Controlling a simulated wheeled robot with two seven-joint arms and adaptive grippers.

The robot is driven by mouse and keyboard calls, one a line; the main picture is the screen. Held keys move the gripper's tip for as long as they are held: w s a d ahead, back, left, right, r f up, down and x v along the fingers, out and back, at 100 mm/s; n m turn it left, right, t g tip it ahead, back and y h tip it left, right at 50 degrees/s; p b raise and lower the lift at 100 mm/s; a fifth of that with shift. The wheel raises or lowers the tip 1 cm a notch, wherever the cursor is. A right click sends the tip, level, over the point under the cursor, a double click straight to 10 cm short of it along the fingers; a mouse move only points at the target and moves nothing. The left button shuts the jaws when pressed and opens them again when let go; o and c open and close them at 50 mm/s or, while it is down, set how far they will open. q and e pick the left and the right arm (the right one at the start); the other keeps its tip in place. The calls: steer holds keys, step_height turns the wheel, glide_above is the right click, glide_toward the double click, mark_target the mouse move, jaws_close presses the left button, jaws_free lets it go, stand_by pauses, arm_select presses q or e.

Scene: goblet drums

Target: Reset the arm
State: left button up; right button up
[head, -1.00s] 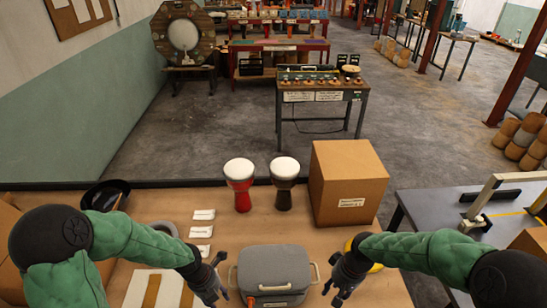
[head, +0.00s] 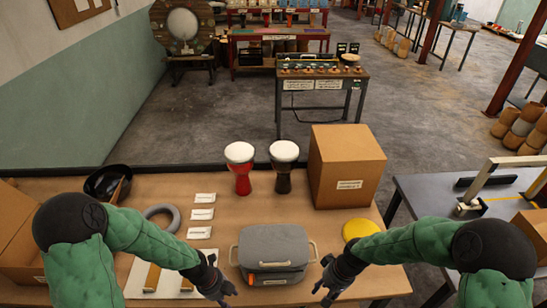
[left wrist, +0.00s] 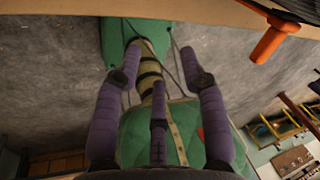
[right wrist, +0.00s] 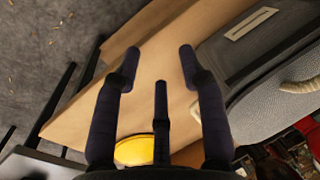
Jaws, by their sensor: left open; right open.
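My left gripper (head: 222,289) is open and empty at the front of the table, just left of the grey case. In the left wrist view its purple fingers (left wrist: 155,75) are spread, with my own body and the floor beyond. My right gripper (head: 325,285) is open and empty, just right of the case. In the right wrist view its fingers (right wrist: 158,70) are spread over the table edge, with the case close on the right. The grey case (head: 272,247) is closed, with a handle on each side. An orange tool (left wrist: 272,36) shows in the left wrist view.
A red goblet drum (head: 240,167) and a black one (head: 283,168) stand behind the case. A cardboard box (head: 346,167) is at the back right, a yellow disc (head: 359,229) right of the case. A grey ring (head: 161,217) and white labels (head: 203,214) lie left.

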arm_select(q)
steer(key=s+d+f+n+b, duration=0.2)
steer(key=s+f+n, duration=0.3)
steer(key=n, duration=1)
steer(key=s+d+f+n+b, duration=0.3)
steer(key=s+f+n, duration=0.2)
steer(key=f+n, duration=0.6)
steer(key=shift+n+h+b, duration=0.35)
steer(key=shift+n+h, duration=0.05)
steer(key=shift+n, duration=1.7)
arm_select(e)
steer(key=s+a+f+m, duration=0.1)
steer(key=s+a+f, duration=0.2)
steer(key=f, duration=0.6)
steer(key=s+a+f+m+y, duration=0.1)
steer(key=s+a+f, duration=0.2)
steer(key=s+f, duration=0.5)
steer(key=shift+f+m, duration=0.3)
steer(key=shift+f, duration=0.8)
arm_select(q)
steer(key=shift+f, duration=0.1)
